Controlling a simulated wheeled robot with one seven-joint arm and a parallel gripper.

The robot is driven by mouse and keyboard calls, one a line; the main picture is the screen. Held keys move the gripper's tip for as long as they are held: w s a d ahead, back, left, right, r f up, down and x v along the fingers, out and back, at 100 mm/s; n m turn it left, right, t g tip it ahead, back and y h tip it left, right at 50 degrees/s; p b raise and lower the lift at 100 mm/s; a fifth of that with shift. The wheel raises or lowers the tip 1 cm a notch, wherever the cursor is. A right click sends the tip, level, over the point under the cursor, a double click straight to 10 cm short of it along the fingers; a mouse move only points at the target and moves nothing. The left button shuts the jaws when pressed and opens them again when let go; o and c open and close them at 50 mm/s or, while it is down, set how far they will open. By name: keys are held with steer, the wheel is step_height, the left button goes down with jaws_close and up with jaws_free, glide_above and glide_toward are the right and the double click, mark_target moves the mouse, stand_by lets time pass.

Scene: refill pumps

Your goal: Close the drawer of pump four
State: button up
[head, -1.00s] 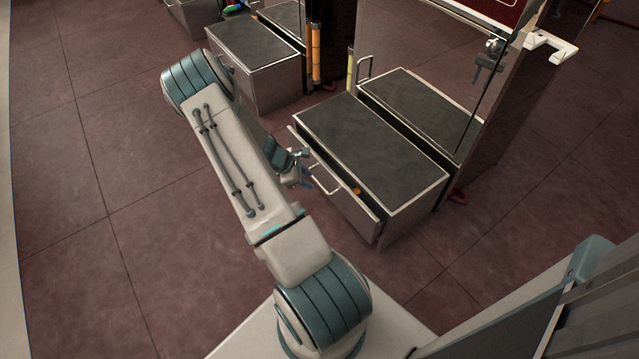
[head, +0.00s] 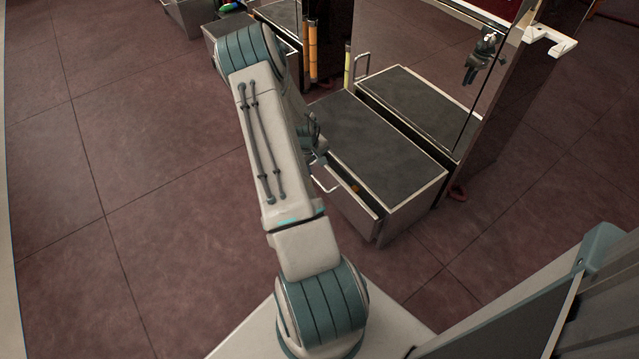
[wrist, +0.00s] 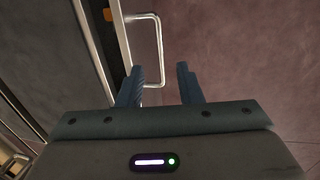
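The pump's drawer (head: 362,213) stands partly pulled out below a grey-topped cabinet (head: 375,145). Its light front edge (wrist: 119,40) and looped metal handle (wrist: 158,40) also show in the wrist view. The handle (head: 318,184) faces left in the head view. My gripper (head: 313,135) is at the far end of the drawer front, partly hidden by my arm. In the wrist view, my gripper (wrist: 160,68) is open and empty. Its left finger overlaps the drawer's front edge, and the handle's near end shows between the fingers. I cannot tell whether anything touches.
A small orange item (head: 356,187) lies inside the drawer. A second cabinet with a loop handle (head: 361,66) and orange and yellow posts stand behind. A dark glossy panel (head: 495,90) rises at the right. The floor to the left is clear.

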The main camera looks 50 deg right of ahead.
steer(key=f+b, duration=0.1)
steer(key=f, duration=0.2)
steer(key=d+f+b, duration=0.1)
steer(key=f, duration=0.3)
steer(key=d+f+b, duration=0.1)
steer(key=f, duration=0.3)
steer(key=shift+s+b, duration=0.2)
steer(key=shift+b, duration=0.1)
jaws_close()
